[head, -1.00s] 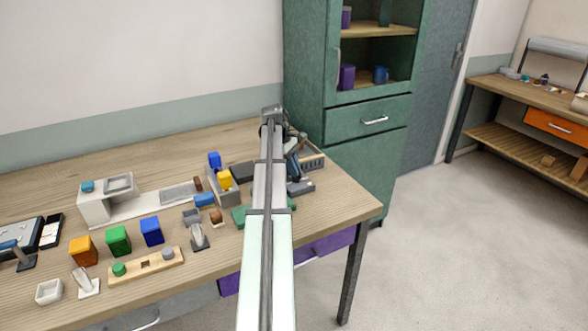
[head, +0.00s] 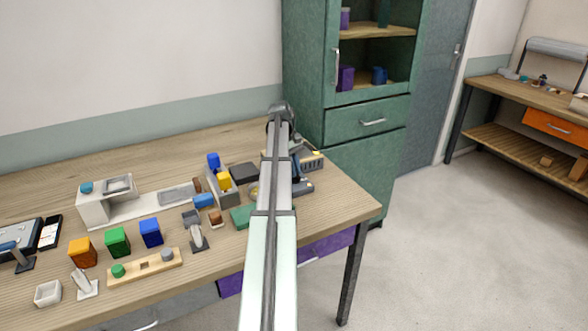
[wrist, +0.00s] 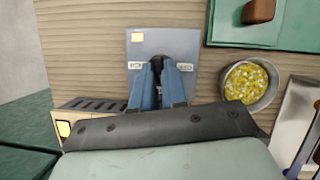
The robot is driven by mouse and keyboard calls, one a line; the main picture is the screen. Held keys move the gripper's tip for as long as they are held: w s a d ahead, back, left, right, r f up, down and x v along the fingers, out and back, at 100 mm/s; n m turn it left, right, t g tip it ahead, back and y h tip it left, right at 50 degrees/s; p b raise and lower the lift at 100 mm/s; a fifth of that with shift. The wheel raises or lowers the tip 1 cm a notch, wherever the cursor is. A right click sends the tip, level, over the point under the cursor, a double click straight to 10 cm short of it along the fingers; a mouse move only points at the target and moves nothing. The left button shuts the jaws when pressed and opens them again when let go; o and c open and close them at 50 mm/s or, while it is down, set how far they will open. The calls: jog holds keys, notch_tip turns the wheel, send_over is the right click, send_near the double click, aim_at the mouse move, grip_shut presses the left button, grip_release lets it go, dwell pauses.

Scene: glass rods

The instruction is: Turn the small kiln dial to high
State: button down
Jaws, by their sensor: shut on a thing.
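A blue-grey plate (wrist: 181,45) with a pale, orange-edged square (wrist: 137,38) and two small white labels lies in the upper middle of the wrist view. A dark dial (wrist: 156,62) shows only in part between the fingers, near the plate's lower half. My gripper (wrist: 161,72) has blue fingers and is shut on the dial from above. Which way the dial points is hidden. In the head view my arm covers most of this spot, and a bit of the plate (head: 303,188) shows to its right.
A slotted box (head: 312,165) with a bright yellow square (wrist: 63,128) stands close by. A round bowl of yellow bits (wrist: 249,82) and a green tray (wrist: 235,30) lie right of the plate in the wrist view. Coloured blocks stand further left on the table.

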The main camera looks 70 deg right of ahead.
jog(key=shift+f, duration=0.1)
jog(key=c, duration=1.2)
grip_release()
jog(key=shift+o, duration=0.2)
